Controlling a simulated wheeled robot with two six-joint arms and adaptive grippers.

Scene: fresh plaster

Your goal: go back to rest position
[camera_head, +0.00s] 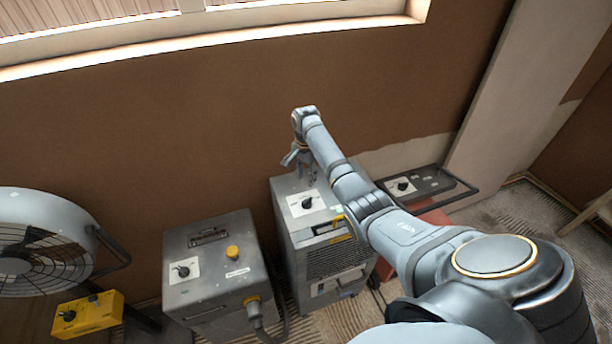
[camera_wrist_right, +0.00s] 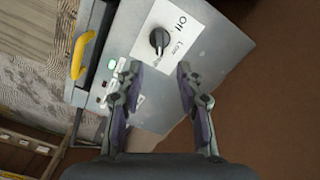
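My right arm reaches from the lower right to the middle of the head view. Its gripper (camera_head: 300,162) hangs above the top of a grey machine (camera_head: 289,190) that has a black knob on a white label. In the right wrist view the gripper (camera_wrist_right: 158,80) has its two fingers spread apart with nothing between them. The black knob (camera_wrist_right: 159,38) lies beyond the fingertips, apart from them, on the label reading "Off" and "Low". My left gripper is not in view.
A grey box (camera_head: 210,270) with a yellow button and a plugged cable stands to the left. A large fan (camera_head: 40,240) with a yellow control box (camera_head: 88,315) is at far left. Another knob panel (camera_head: 418,186) is at right. The brown wall (camera_head: 150,130) is behind.

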